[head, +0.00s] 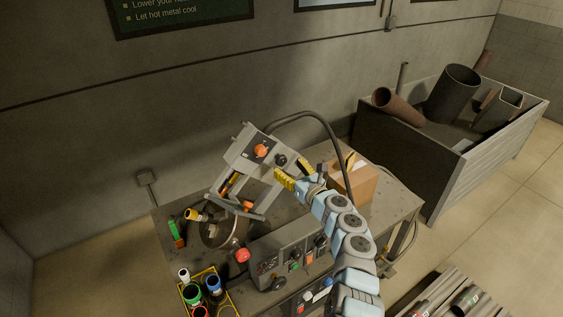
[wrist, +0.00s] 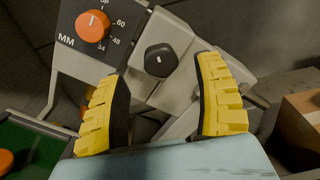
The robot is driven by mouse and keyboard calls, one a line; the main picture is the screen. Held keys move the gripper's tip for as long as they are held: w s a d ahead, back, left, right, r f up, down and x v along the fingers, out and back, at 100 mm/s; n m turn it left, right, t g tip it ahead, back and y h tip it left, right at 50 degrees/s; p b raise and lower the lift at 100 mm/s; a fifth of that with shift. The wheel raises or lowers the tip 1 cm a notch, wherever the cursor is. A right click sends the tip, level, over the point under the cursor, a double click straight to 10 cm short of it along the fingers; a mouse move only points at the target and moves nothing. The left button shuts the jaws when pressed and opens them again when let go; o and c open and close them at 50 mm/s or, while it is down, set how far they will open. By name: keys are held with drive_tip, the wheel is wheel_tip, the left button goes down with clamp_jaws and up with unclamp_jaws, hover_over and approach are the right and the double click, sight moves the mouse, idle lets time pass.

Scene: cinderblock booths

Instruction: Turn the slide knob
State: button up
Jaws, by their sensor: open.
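A machine head (head: 245,165) with a grey panel stands on the workbench. It carries an orange dial (head: 261,151) and a black knob (head: 281,160). In the wrist view the orange dial (wrist: 92,26) has an MM scale, and the black knob (wrist: 161,59) with a short white mark is to its right. No "slide" label is readable on either. My gripper (head: 295,173) is open, its yellow fingers pointing at the panel. In the wrist view the black knob appears in the gap between the fingertips (wrist: 163,72), apparently just beyond them; contact cannot be told.
A cardboard box (head: 354,184) sits right of my gripper on the workbench (head: 396,208). A control console (head: 270,250) with buttons is at the front. A black hose (head: 325,125) arches behind. A large bin (head: 395,153) of pipes stands at the right.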

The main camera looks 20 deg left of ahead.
sight(283, 161)
drive_tip(key=shift+b+x, duration=1.05)
drive_tip(key=shift+x, duration=1.3)
drive_tip(key=shift+r, duration=0.1)
drive_tip(key=c, duration=1.2)
